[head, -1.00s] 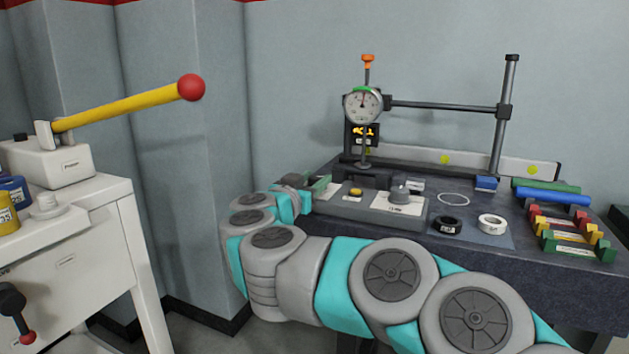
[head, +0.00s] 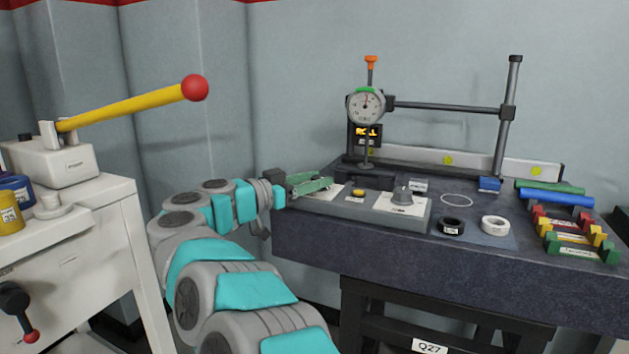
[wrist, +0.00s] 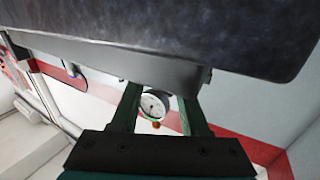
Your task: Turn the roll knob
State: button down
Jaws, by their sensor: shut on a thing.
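A grey control box (head: 362,207) lies near the front left of the dark bench, with white plates and a yellow button (head: 358,193). A grey knob (head: 402,196) stands on its right plate, clear of my gripper. My gripper (head: 325,184), with green fingers, reaches in from the left over the box's left plate. It is shut on what I take to be the roll knob, which the fingers hide. In the wrist view the fingers (wrist: 160,95) stand apart and their tips end at the box edge. An orange-lit display (head: 367,132) reads ROLL.
A dial gauge (head: 366,106) on a stand rises behind the box. Black (head: 451,226) and white (head: 495,226) rings lie to the right, near coloured holders (head: 575,238). A white machine (head: 75,235) with a yellow lever (head: 125,106) stands left.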

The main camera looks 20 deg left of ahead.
jog(key=shift+w+a+m+g+h, duration=0.1)
jog(key=shift+a+m+g+h, duration=0.05)
jog(key=shift+m+g+h, duration=1)
jog(key=shift+c, duration=2)
grip_release()
jog(key=shift+v, duration=3.9)
jog(key=shift+f, duration=0.15)
